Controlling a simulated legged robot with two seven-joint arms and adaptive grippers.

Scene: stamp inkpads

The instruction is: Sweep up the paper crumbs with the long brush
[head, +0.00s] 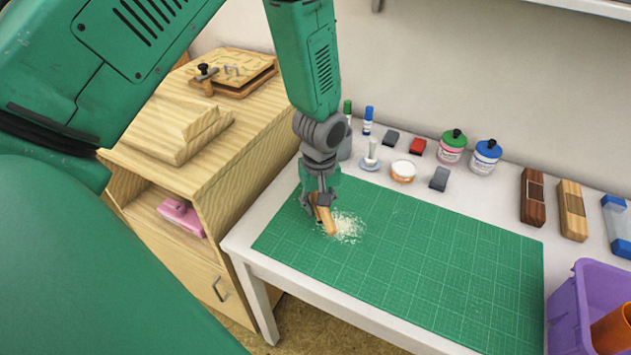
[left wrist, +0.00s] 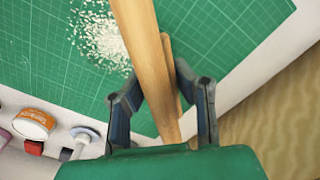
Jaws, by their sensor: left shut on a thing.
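The long brush (head: 327,219) shows as a pale wooden piece, tilted, low over the green cutting mat (head: 440,255). My left gripper (head: 319,203) is shut on it. In the left wrist view the brush's wooden handle (left wrist: 146,45) runs between the two fingers of my left gripper (left wrist: 155,85). Its bristles cannot be made out in either view. The paper crumbs (head: 349,228) lie in a loose pale pile on the mat, just right of the brush in the head view. The crumbs (left wrist: 98,36) also show left of the handle in the left wrist view. My right gripper is not in view.
A stamp (head: 371,157), a round tin (head: 403,171), inkpads (head: 439,179) and jars (head: 485,157) stand behind the mat. A purple bin (head: 567,318) is at the front right. A wooden cabinet (head: 205,165) stands left of the table. The mat's middle and right are clear.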

